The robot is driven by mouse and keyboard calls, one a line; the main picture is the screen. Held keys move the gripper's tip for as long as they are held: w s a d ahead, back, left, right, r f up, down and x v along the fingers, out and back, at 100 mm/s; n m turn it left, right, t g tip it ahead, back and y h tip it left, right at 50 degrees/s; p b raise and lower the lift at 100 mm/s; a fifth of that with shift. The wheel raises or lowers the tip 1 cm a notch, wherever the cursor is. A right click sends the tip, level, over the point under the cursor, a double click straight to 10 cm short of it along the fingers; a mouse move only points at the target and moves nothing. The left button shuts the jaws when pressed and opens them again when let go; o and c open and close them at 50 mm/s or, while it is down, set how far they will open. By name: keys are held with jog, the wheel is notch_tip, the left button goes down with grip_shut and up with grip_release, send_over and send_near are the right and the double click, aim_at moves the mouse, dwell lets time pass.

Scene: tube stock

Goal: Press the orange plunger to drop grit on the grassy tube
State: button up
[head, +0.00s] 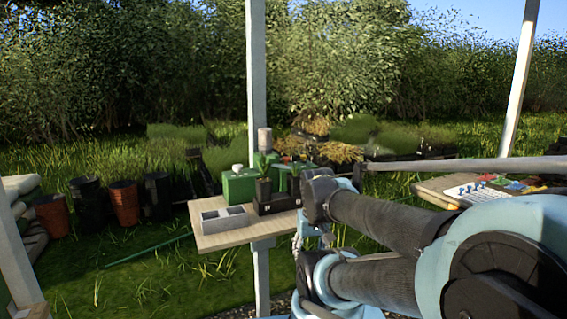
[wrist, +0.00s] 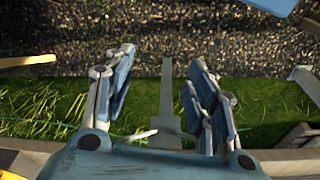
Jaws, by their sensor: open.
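A dark tube with grassy leaves (head: 264,187) stands upright in a black holder (head: 280,204) on the small wooden table, in the head view. A pale cylindrical hopper (head: 264,139) rises behind it. I cannot make out the orange plunger for certain; small orange-red spots show to the right of the hopper. My gripper (wrist: 160,78) is open and empty in the wrist view, its fingers spread wide over gravel and grass. None of the tubes shows between them. In the head view my arm hides the gripper and the table's right end.
A grey tray with compartments (head: 223,219) sits at the table's front left. A green box (head: 239,187) stands behind it. A white post (head: 256,90) rises beside the table. Another table (head: 430,186) with a white rack is at right. Dark and orange pots stand left.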

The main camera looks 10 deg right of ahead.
jog(key=shift+w, duration=0.3)
jog(key=shift+s, duration=0.1)
grip_shut()
dwell(1.0)
